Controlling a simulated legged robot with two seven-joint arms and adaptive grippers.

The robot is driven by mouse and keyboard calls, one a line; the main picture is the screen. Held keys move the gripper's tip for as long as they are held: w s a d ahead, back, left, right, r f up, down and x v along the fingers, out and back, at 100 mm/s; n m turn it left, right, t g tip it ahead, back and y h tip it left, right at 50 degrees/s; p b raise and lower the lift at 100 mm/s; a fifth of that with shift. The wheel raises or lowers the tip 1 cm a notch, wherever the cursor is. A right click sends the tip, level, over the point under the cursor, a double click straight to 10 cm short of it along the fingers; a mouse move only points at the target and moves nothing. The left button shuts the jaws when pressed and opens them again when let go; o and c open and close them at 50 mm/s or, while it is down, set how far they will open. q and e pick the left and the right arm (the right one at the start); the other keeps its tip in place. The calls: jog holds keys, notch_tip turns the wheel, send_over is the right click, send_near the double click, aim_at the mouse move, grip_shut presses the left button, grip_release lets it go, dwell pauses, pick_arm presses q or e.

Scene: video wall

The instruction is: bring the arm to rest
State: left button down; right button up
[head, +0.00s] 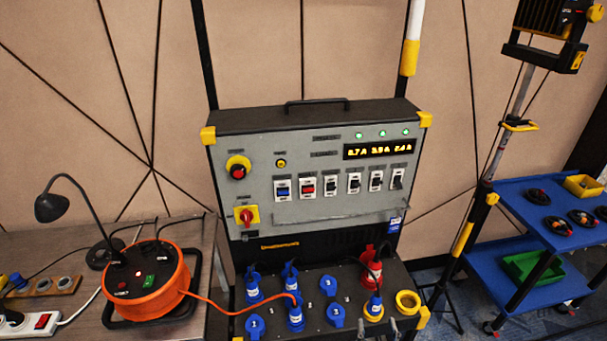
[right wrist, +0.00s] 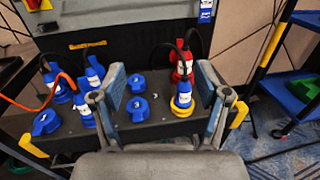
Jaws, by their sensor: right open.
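My right gripper (right wrist: 160,78) shows in the right wrist view. Its two fingers are spread wide apart and nothing is held between them. Past the fingers lies the socket panel of a grey power distribution box (head: 300,160). Blue socket caps (right wrist: 138,108) and a blue plug with a yellow ring (right wrist: 182,98) show in the gap, with a red plug (right wrist: 186,65) behind. I cannot tell exactly how far the fingertips are from the panel. Neither gripper shows in the head view, and my left gripper is in no view.
An orange cable reel (head: 145,285) stands on the left table (head: 185,235), with an orange cable running to a blue plug (head: 295,315). A black lamp (head: 52,207) stands behind it. A blue cart (head: 510,205) and a tripod stand (head: 480,215) are at the right.

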jog(key=s+a+f+n+g+y, duration=0.3)
jog(key=a+f+n, duration=0.1)
jog(key=f+n, duration=0.85)
jog(key=s+a+f+n+g+y, duration=0.25)
jog(key=a+f+n, duration=0.25)
jog(key=f+n, duration=0.75)
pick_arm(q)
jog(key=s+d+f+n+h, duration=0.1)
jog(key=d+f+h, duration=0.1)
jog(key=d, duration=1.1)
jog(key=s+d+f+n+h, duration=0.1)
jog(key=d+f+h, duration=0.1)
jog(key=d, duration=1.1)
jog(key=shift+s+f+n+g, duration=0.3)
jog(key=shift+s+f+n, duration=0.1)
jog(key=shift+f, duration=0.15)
pick_arm(e)
jog(key=s+d+f+n+g+h, duration=0.1)
jog(key=s+d+f+n+g, duration=0.2)
jog(key=s+f, duration=0.4)
jog(key=s+d+f+n+g+h, duration=0.2)
jog(key=s+d+f+n+g, duration=0.2)
jog(key=s+f, duration=0.3)
jog(key=s+d+f+n+g+h, duration=0.2)
jog(key=s+d+f+n+g, duration=0.1)
jog(key=s+f+n, duration=0.3)
jog(key=shift+s+d+f+g, duration=0.2)
jog(key=shift+s+f+g, duration=0.25)
jog(key=shift+s+f, duration=1.15)
